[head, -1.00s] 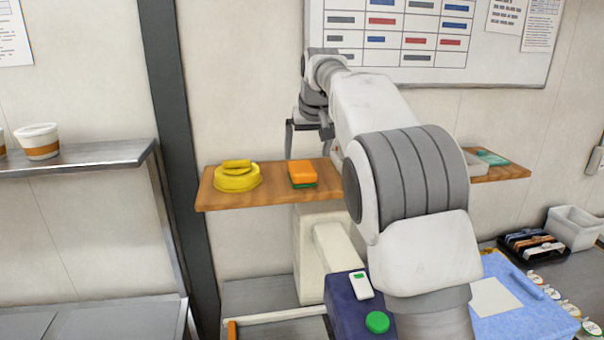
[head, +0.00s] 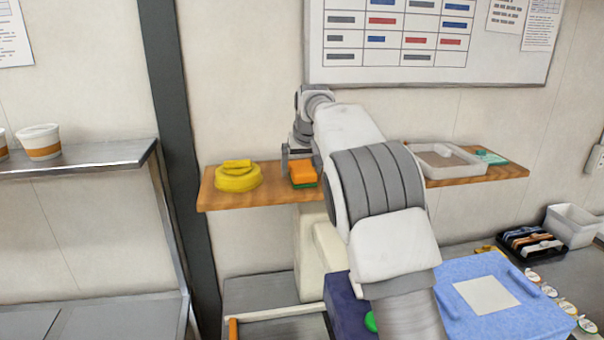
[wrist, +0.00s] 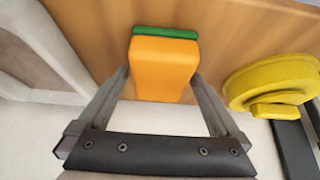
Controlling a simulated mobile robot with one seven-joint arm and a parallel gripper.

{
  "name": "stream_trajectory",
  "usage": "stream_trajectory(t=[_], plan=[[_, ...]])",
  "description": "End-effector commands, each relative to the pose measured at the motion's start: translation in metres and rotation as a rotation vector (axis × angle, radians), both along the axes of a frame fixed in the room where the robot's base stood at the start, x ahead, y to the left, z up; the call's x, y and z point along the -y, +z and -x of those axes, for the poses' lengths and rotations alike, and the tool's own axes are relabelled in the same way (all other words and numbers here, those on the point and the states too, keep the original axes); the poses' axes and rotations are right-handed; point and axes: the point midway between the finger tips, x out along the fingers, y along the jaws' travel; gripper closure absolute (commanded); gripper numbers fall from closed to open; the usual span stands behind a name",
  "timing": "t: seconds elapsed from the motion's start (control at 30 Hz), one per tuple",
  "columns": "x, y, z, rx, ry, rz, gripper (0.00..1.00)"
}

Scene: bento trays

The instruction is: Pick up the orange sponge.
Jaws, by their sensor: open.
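The orange sponge (head: 303,172) has a green layer and sits on the wooden wall shelf (head: 270,197). In the wrist view the sponge (wrist: 163,65) lies between the two fingers of my gripper (wrist: 160,75). One finger is on each side, with the tips alongside the sponge. The jaws are open, with a narrow gap at the left finger; I cannot tell whether the right finger touches. In the head view my gripper (head: 299,158) is at the sponge, and my arm hides part of it and of the shelf.
A yellow round object (head: 238,178) stands left of the sponge on the same shelf, close to a finger's side in the wrist view. A pale tray (head: 440,172) and a teal item (head: 491,157) are on the shelf's right. The wall is close behind.

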Motion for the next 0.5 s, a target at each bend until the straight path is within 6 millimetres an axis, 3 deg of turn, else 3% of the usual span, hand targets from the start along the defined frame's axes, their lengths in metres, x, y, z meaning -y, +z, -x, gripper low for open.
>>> stream_trajectory(t=[0.5], plan=[[0.0002,-0.0045,0.0002,0.000,0.000,0.000,0.00]])
